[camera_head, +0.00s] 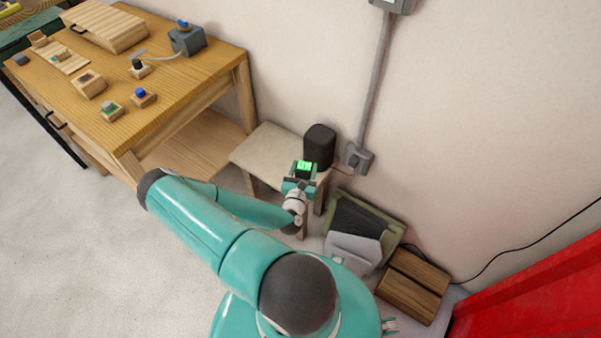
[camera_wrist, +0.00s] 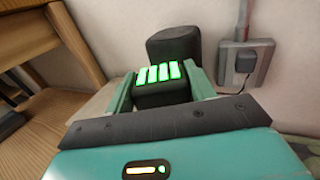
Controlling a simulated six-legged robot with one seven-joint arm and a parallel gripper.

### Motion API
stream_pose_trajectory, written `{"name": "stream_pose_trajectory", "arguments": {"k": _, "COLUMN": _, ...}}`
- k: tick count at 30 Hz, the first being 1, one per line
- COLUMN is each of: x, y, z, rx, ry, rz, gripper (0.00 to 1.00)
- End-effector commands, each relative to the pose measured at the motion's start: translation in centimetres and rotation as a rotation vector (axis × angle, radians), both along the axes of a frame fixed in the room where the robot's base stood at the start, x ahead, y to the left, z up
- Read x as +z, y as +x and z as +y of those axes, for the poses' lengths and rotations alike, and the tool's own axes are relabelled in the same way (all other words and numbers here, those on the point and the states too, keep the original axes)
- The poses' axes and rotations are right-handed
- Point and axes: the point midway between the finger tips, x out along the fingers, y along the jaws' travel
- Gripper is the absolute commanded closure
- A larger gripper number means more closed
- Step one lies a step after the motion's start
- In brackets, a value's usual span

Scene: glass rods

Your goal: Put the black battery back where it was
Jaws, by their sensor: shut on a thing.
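The black battery (camera_wrist: 163,95) has several bright green bars on its top face. It sits between the two fingers of my gripper (camera_wrist: 162,92) in the wrist view, and the gripper is shut on it. In the head view the battery (camera_head: 304,168) shows at the tip of my gripper (camera_head: 300,178), in front of a small stool (camera_head: 262,150). Whether the battery touches the stool cannot be told. A dark rounded block (camera_head: 319,146) stands on the stool just behind the battery; it also shows in the wrist view (camera_wrist: 175,46).
A wooden workbench (camera_head: 190,95) at left holds small blocks, a grey device (camera_head: 187,40) and a slatted box (camera_head: 105,25). A wall socket (camera_head: 357,158) is right of the stool. A framed panel (camera_head: 365,225) and brown wooden box (camera_head: 413,285) stand at right. Open floor lies left.

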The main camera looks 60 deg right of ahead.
Motion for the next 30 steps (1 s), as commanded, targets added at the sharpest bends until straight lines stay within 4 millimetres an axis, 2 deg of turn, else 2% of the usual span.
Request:
{"name": "stream_pose_trajectory", "arguments": {"k": 3, "x": -2.1, "y": 1.2, "z": -1.7, "rx": 0.000, "ry": -0.001, "rz": -0.001, "gripper": 0.83}}
{"name": "stream_pose_trajectory", "arguments": {"k": 9, "x": -5.0, "y": 2.7, "z": -3.6, "rx": 0.000, "ry": 0.000, "rz": -0.001, "gripper": 0.83}}
{"name": "stream_pose_trajectory", "arguments": {"k": 14, "x": -6.1, "y": 3.3, "z": -4.3, "rx": 0.001, "ry": -0.001, "rz": 0.000, "gripper": 0.83}}
{"name": "stream_pose_trajectory", "arguments": {"k": 19, "x": -8.5, "y": 3.3, "z": -4.4, "rx": 0.000, "ry": 0.001, "rz": 0.000, "gripper": 0.83}}
{"name": "stream_pose_trajectory", "arguments": {"k": 22, "x": -9.2, "y": 3.3, "z": -4.4, "rx": 0.000, "ry": 0.000, "rz": 0.001, "gripper": 0.83}}
{"name": "stream_pose_trajectory", "arguments": {"k": 30, "x": -9.3, "y": 3.4, "z": -4.4, "rx": 0.001, "ry": 0.000, "rz": 0.001, "gripper": 0.83}}
